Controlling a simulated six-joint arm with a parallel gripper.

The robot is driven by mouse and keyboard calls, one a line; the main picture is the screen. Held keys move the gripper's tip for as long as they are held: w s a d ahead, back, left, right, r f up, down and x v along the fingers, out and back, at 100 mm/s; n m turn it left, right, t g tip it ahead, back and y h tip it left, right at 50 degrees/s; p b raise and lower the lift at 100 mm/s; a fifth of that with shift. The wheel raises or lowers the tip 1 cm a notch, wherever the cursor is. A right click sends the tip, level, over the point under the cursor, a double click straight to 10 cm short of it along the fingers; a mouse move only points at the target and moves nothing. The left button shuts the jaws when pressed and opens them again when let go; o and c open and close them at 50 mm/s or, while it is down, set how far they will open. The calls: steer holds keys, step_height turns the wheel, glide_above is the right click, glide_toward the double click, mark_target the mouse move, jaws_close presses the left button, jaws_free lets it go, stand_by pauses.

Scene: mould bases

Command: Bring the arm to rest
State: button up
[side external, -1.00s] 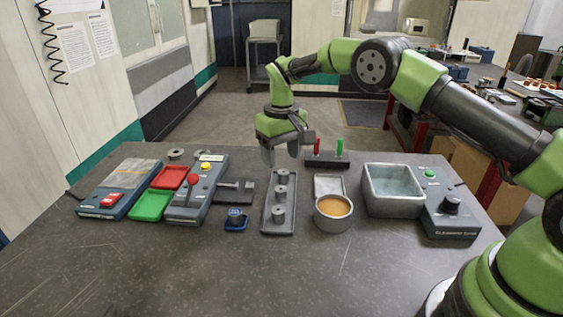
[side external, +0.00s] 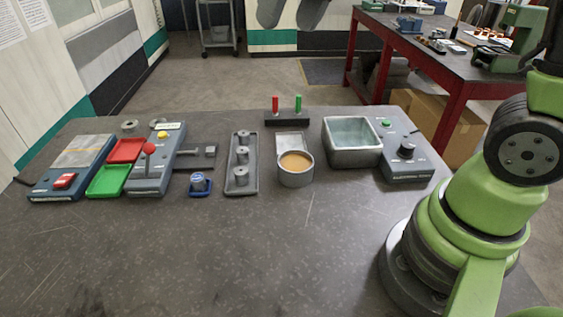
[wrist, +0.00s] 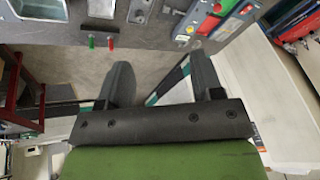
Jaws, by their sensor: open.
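My gripper (wrist: 162,78) is open and empty in the wrist view, its two dark fingers well apart. In the side external view its fingertips (side external: 292,18) hang at the top edge, high above and apart from the workbench (side external: 200,260). The rest of the gripper is out of that frame. My arm is raised. The bench things stand apart from the gripper: a grey tray (side external: 231,184) with three grey cylinders, a round pot (side external: 296,178) of orange-brown content, and a small blue holder (side external: 200,191) with a blue-grey piece in it.
A grey basin (side external: 352,157) and a control box (side external: 407,170) stand at the right. A rack (side external: 287,119) stands behind. The bench front is clear.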

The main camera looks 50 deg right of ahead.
steer(key=s+m+t, duration=0.1)
steer(key=s+t, duration=0.2)
steer(key=s, duration=1.2)
steer(key=shift+a+f+m+y, duration=0.3)
steer(key=shift+a+f+y, duration=0.05)
steer(key=shift+y, duration=0.05)
